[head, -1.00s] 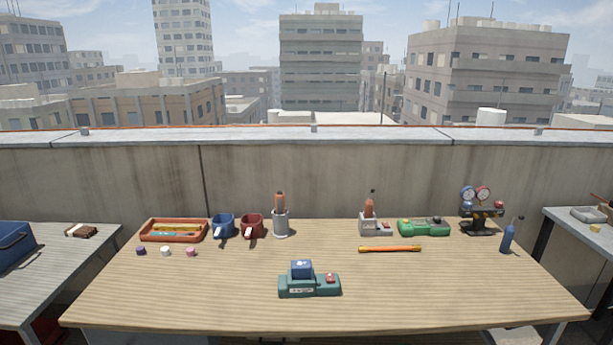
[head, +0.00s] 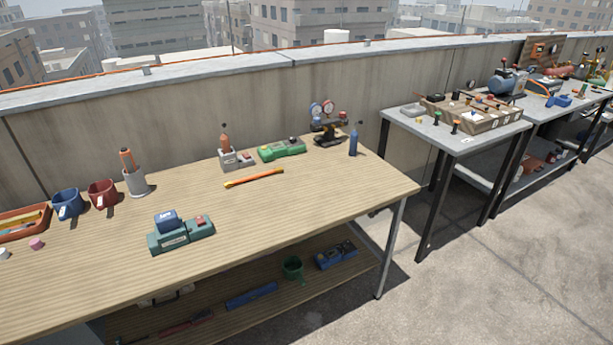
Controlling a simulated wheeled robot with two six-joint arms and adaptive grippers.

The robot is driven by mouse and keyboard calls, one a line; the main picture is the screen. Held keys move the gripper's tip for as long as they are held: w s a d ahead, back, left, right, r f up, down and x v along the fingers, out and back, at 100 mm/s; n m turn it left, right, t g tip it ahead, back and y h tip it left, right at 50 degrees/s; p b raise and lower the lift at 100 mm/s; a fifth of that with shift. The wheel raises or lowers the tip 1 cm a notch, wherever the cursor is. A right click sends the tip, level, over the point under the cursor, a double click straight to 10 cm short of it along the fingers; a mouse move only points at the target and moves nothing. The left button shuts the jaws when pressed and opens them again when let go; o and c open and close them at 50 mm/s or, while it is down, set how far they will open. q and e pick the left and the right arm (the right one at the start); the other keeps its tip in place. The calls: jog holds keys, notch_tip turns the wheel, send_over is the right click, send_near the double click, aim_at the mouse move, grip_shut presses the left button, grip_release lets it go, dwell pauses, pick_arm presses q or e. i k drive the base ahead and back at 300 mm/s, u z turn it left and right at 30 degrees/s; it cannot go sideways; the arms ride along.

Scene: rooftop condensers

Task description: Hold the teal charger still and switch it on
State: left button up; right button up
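The teal charger (head: 181,238) stands upright on the wooden table near its front edge. A blue battery block (head: 166,221) sits on its left part, and a red button (head: 199,221) shows on its right part. A similar green charger (head: 281,149) stands farther back on the same table. Neither of my grippers shows in the head view, and nothing touches the teal charger.
On the wooden table (head: 330,200) are an orange-yellow rod (head: 254,178), a grey holder (head: 235,161), a gauge set (head: 328,124), a blue bottle (head: 354,140), a metal cup (head: 135,181) and mugs (head: 103,193). Table space right of the charger is clear. More benches stand right.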

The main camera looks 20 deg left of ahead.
aim_at(201, 221)
jog(key=z, duration=0.6)
jog(key=i, duration=1.7)
jog(key=u, duration=2.7)
